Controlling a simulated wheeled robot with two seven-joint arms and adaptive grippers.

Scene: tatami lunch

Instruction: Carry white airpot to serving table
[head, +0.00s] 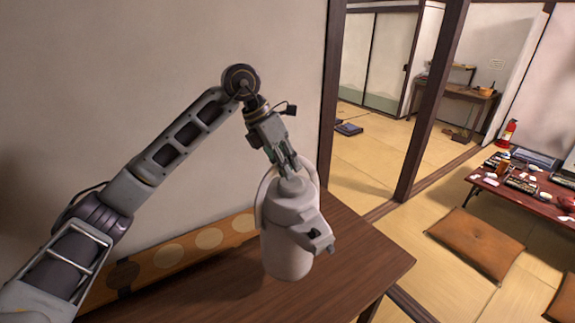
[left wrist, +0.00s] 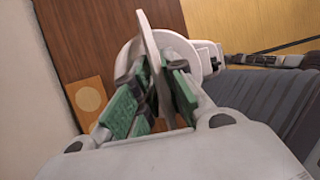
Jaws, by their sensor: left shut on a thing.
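The white airpot (head: 285,240) is upright over the brown wooden table (head: 350,255), near its right end. I cannot tell whether its base touches the tabletop. My left gripper (head: 290,168) comes down from above and is shut on the airpot's white handle. In the left wrist view, the green-padded fingers of the left gripper (left wrist: 155,100) stand on both sides of the handle (left wrist: 152,45), with the airpot's white top behind. My right gripper is out of view. A low dark red table (head: 490,188) with dishes stands at the far right; which table is the serving table is unclear.
An orange strip with pale circles (head: 168,255) lies along the wall behind the airpot. A wooden post (head: 432,100) stands beyond the table.

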